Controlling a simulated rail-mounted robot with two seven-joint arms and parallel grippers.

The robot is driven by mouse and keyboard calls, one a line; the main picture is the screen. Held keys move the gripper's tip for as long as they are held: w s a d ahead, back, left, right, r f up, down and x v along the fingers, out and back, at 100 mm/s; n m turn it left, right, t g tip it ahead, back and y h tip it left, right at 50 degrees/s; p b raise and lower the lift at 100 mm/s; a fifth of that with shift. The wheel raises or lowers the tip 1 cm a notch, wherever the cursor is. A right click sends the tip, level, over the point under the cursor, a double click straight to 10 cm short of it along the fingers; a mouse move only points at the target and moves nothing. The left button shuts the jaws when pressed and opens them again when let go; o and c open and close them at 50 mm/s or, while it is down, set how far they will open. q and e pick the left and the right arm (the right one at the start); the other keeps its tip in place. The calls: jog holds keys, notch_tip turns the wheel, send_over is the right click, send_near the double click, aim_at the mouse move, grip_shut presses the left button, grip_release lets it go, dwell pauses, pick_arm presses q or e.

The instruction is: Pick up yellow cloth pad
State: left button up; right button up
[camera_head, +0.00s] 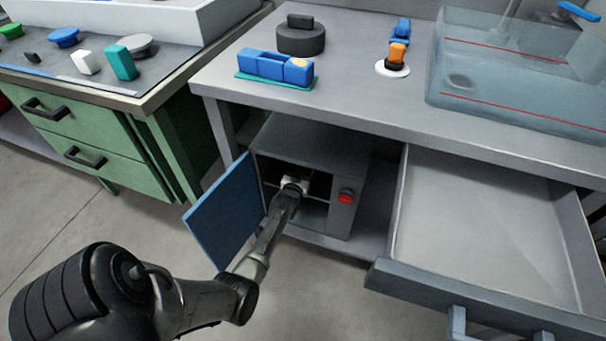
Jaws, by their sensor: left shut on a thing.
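My left gripper (294,184) reaches into the open grey cabinet (300,133) under the bench. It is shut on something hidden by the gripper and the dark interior. I cannot make out a yellow cloth pad in this view. The cabinet's blue door (225,212) stands swung open to the left of my forearm. My right gripper is not in view.
An open, empty-looking drawer (480,235) juts out at the right. A red button (345,197) is on the cabinet front. The grey bench (360,95) above carries a blue block (262,66), a dark round piece (300,40) and a clear basin (500,85).

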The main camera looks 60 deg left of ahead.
pick_arm(q)
jog(key=shift+c, duration=1)
